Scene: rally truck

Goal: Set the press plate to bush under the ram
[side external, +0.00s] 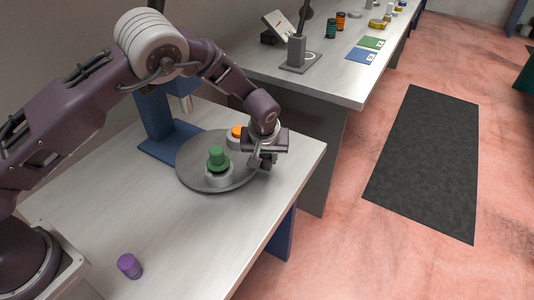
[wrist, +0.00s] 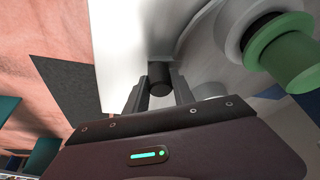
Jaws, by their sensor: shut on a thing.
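The press plate (side external: 190,173) is a round grey disc on the pale bench. It carries a green stepped piece (side external: 217,157) in a white ring and an orange piece (side external: 237,131) in another ring, partly hidden by my arm. I cannot tell which station is the bush. The blue press (side external: 155,118) stands behind the plate, with its grey ram (side external: 186,103) over the plate's back left edge. My gripper (side external: 265,162) is at the plate's right edge. In the wrist view it is shut on a dark upright knob (wrist: 160,78), and the green piece (wrist: 282,55) is at the upper right.
A purple cylinder (side external: 130,266) stands near the bench's front left. A second bench (side external: 340,85) behind holds a grey stand, green and blue cards, and several small containers. The front bench is clear between the purple cylinder and the plate. A dark mat (side external: 430,160) lies on the floor.

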